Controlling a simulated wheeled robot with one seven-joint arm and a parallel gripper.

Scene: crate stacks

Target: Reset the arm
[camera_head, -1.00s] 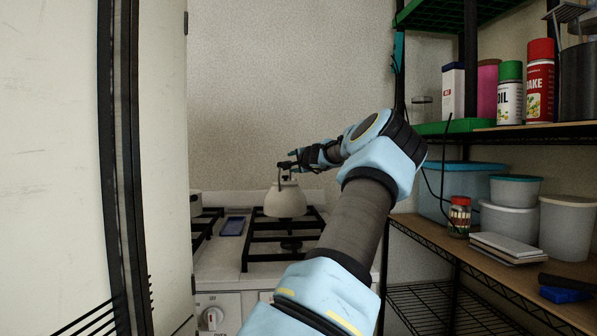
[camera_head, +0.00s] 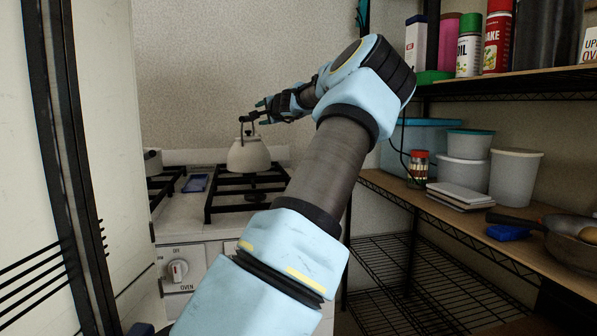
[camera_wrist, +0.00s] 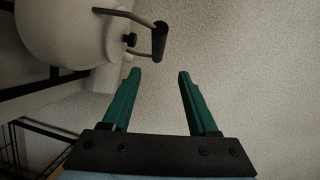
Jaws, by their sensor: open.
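My gripper (camera_head: 262,111) is open at the end of my arm, which reaches over the stove in the head view. Its two green fingers (camera_wrist: 157,90) stand apart in the wrist view with nothing between them. A cream kettle (camera_head: 248,156) stands on the stove, just below and left of the gripper. In the wrist view the kettle (camera_wrist: 62,30) is at the upper left, and its dark handle (camera_wrist: 159,42) lies just beyond the fingertips. From the head view I cannot tell whether the gripper touches the handle.
The stove (camera_head: 185,222) has black grates and a blue item (camera_head: 196,183). At right a wire shelf (camera_head: 455,218) holds tubs, a spice jar (camera_head: 418,168), stacked white boxes, a pan (camera_head: 570,243) and cans above. A white panel (camera_head: 100,130) stands close at left.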

